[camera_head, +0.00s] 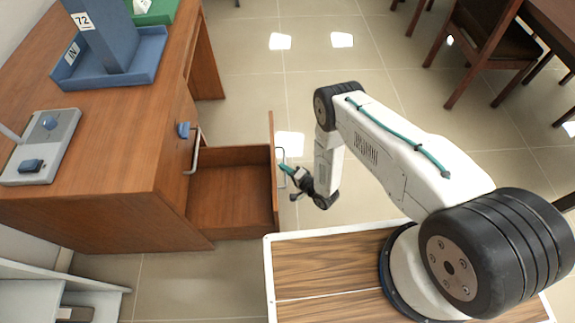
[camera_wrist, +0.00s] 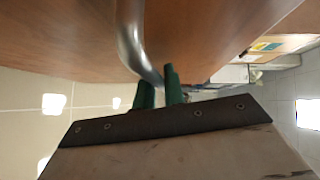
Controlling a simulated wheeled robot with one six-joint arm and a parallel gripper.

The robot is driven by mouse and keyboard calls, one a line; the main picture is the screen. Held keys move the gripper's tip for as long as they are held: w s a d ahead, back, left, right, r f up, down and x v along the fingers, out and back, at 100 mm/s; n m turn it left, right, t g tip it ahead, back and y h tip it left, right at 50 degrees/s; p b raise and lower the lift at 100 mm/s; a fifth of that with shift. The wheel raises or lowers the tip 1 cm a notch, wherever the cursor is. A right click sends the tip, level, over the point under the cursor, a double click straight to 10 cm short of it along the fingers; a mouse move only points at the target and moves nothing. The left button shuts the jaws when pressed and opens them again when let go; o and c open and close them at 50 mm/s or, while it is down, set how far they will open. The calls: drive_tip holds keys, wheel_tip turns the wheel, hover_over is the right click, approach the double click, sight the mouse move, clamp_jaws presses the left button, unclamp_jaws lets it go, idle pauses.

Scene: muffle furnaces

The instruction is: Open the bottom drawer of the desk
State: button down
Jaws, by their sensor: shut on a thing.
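The wooden desk (camera_head: 120,160) stands at the left in the head view. Its bottom drawer (camera_head: 232,198) is pulled well out, and its empty wooden inside shows. The drawer's metal handle (camera_head: 282,166) is on the outer side of its front panel (camera_head: 273,175). My gripper (camera_head: 287,169) is at this handle, its green fingers shut on it. In the wrist view the curved metal handle (camera_wrist: 132,45) runs down to the green fingers (camera_wrist: 159,88), close to the wooden front. The exact contact is partly hidden.
An upper handle (camera_head: 196,150) and a blue knob (camera_head: 183,129) are on the desk front above the drawer. A blue tray (camera_head: 120,70) and a grey device (camera_head: 40,145) stand on the desktop. Chairs (camera_head: 480,45) are at the top right. Tiled floor (camera_head: 240,90) is clear beyond the drawer.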

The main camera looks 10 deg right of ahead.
drive_tip(key=shift+d, duration=0.3)
drive_tip(key=c, duration=1.5)
unclamp_jaws()
drive_tip(key=shift+w, duration=0.1)
drive_tip(key=v, duration=0.7)
drive_tip(key=shift+s+d, duration=0.25)
drive_tip(key=shift+s, duration=0.05)
